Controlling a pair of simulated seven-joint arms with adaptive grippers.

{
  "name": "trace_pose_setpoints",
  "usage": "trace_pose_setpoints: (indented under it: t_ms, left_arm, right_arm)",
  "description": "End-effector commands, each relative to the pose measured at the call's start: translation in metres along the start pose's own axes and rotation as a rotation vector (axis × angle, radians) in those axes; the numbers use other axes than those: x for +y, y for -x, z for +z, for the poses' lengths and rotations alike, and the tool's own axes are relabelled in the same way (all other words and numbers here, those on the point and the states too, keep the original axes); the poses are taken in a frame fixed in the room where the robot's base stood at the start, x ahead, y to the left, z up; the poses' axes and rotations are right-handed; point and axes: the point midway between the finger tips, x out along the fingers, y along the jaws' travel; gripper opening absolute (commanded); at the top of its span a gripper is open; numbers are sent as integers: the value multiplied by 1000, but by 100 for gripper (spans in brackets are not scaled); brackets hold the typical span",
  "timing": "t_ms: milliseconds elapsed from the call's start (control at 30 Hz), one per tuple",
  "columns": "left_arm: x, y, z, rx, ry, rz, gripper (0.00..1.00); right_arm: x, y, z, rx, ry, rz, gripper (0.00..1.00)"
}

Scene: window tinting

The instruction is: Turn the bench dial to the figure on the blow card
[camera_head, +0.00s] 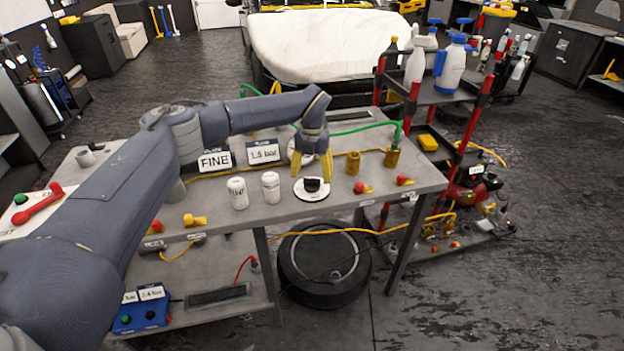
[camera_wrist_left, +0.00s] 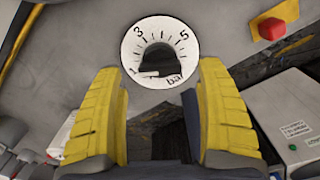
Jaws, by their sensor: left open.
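The bench dial (camera_head: 312,194) lies on the bench top near its front edge: a round white face with a black knob. In the left wrist view the dial face (camera_wrist_left: 134,48) shows the figures 1, 3 and 5 and "bar". I cannot tell exactly where its knob (camera_wrist_left: 158,61) points. A white card (camera_head: 264,152) that seems to read "1.5 bar" stands behind it, beside a card (camera_head: 215,160) reading "FINE". My left gripper (camera_head: 313,172) is open with yellow fingers pointing down, just above and behind the dial, apparently not touching the knob. My right gripper is not in view.
Two white cans (camera_head: 238,193) stand left of the dial, and brass fittings (camera_head: 353,163) stand to its right. Red-and-yellow knobs (camera_head: 362,188) sit along the bench edge. A blue box (camera_head: 140,312) with labels is on the lower shelf. A bottle cart (camera_head: 440,95) stands at right.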

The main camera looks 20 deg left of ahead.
Motion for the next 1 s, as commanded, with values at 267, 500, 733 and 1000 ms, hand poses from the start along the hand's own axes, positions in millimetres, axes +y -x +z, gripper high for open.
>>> trace_pose_setpoints:
  t_ms: [267, 500, 733, 1000]
  left_arm:
    - [0, 51, 1, -3, 1, 1, 73]
    - [0, 80, 0, -2, 0, 0, 73]
    - [0, 91, 0, -1, 0, 0, 73]
    - [0, 92, 0, -1, 0, 0, 73]
  right_arm:
    - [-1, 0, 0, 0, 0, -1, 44]
    - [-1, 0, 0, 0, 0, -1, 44]
    - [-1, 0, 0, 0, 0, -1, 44]
    - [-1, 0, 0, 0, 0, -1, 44]
